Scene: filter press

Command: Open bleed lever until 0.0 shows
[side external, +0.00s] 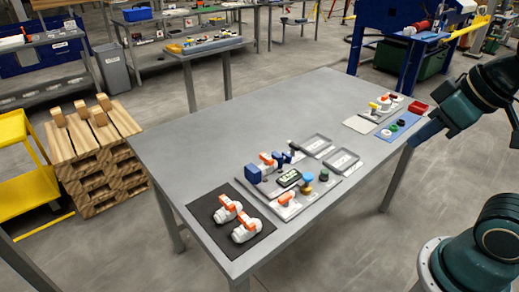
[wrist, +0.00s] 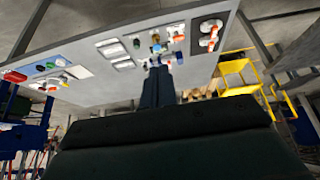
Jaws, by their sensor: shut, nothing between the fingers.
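A grey panel (side external: 262,191) on the table carries a dark-framed display (side external: 289,178) with a pale green face; its reading is too small to tell. An orange lever (side external: 267,158) sits at the panel's back beside a blue block (side external: 253,173). Another orange lever (side external: 285,198) is at its front, near a yellow-and-blue fitting (side external: 306,190). I cannot tell which is the bleed lever. My gripper (side external: 416,142) is at the right, beyond the table's edge and well apart from the panel. In the wrist view my gripper (wrist: 159,72) is shut and empty, and its fingers overlap part of the panel only in the picture.
A black mat (side external: 213,205) with two white, orange-handled valves lies at the table's near left. Two grey trays (side external: 340,161) lie right of the panel. A blue mat (side external: 398,126) with buttons and a red tray (side external: 418,107) are at the right end.

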